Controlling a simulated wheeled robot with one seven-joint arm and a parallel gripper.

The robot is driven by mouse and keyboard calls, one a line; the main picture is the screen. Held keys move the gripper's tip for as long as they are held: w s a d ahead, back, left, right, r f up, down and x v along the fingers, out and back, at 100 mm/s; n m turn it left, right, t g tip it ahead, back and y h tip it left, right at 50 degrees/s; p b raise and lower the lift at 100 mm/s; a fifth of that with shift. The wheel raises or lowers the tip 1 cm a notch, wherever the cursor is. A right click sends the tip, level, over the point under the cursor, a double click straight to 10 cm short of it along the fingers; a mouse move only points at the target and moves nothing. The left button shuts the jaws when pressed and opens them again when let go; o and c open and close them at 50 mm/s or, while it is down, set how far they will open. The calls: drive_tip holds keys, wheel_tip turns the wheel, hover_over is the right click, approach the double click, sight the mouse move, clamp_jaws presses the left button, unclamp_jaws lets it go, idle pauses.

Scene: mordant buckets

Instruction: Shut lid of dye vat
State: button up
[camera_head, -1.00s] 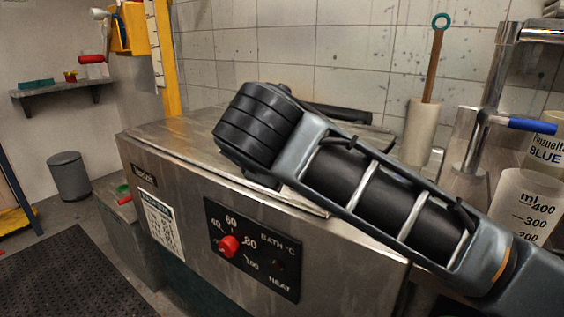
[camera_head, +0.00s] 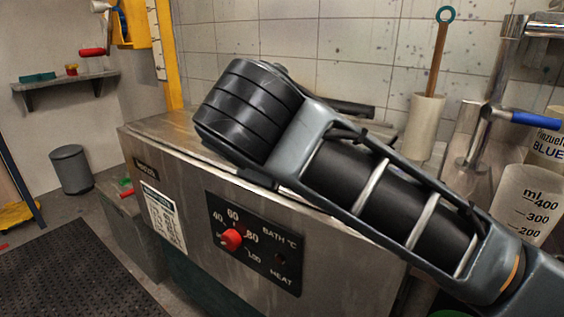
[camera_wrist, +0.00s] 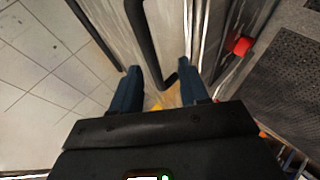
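The dye vat (camera_head: 190,205) is a steel box with a dial panel on its front in the head view. Its steel top (camera_head: 165,125) looks low and near level; my arm covers much of it, so I cannot tell whether the lid is fully down. A black bar (camera_head: 345,108) shows behind my arm at the back of the top. In the wrist view a black bar handle (camera_wrist: 148,45) runs over the steel between my two spread fingers. My gripper (camera_wrist: 158,68) is open; I see no grip on the bar. The head view hides its fingers behind my wrist.
A red knob (camera_head: 231,239) stands out from the vat's front. A measuring beaker (camera_head: 526,205), a white cylinder (camera_head: 424,127) and a blue-handled tap (camera_head: 520,119) stand at the right. A tiled wall (camera_head: 350,55) is close behind. A dark mat (camera_head: 75,270) covers floor at the left.

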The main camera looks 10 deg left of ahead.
drive_tip(key=shift+v, duration=1.65)
drive_tip(key=shift+f, duration=0.15)
drive_tip(key=s+a+f+m+g+y+p, duration=0.2)
drive_tip(key=s+a+f+m+y+p, duration=0.1)
drive_tip(key=s+f+y, duration=0.35)
drive_tip(key=s+d+f+m+t+p, duration=0.3)
drive_tip(key=s+d+f+m+t, duration=0.1)
drive_tip(key=s+d+f+m, duration=0.6)
drive_tip(key=s+d+m+t+h+p, duration=0.25)
drive_tip(key=s+d+h, duration=0.25)
drive_tip(key=s+d, duration=0.75)
drive_tip(key=s+d+r+h+p, duration=0.1)
drive_tip(key=s+d+r, duration=0.4)
drive_tip(key=s+d, duration=0.7)
drive_tip(key=shift+s+d+r+h, duration=0.25)
drive_tip(key=shift+d+h, duration=0.25)
drive_tip(key=shift+h, duration=0.35)
